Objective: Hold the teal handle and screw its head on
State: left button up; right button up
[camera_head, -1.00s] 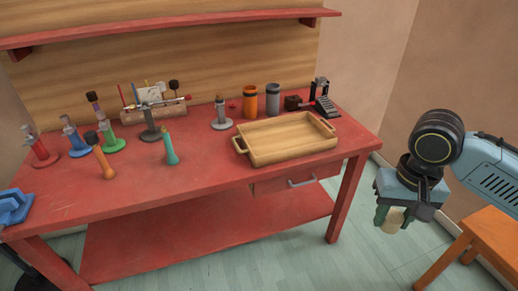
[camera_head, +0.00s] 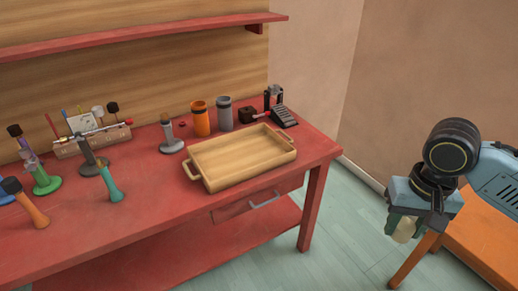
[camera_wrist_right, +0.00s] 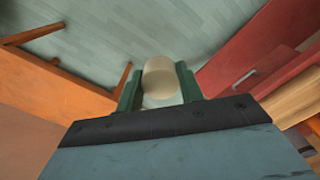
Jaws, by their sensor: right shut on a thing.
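The teal handle (camera_head: 110,183) stands upright on the red workbench, towards its left part, with a narrow tip at the top. My right gripper (camera_head: 402,230) is off to the right of the bench, above the floor. It is shut on a cream rounded head (camera_wrist_right: 160,80), which sits between the green fingers in the right wrist view; the head also shows below the gripper in the head view (camera_head: 404,231). The handle is far from this gripper. My left gripper is out of view.
A wooden tray (camera_head: 240,169) lies on the bench (camera_head: 150,222), with orange (camera_head: 201,121) and grey (camera_head: 224,115) cylinders behind it. Several handles stand at the left, including an orange one (camera_head: 27,206). An orange stool (camera_head: 470,250) stands on the floor near my right gripper.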

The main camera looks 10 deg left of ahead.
aim_at(115, 195)
jog(key=z, duration=0.15)
jog(key=i, duration=0.9)
jog(key=u, duration=1.1)
jog(key=i, duration=0.55)
jog(key=u, duration=0.6)
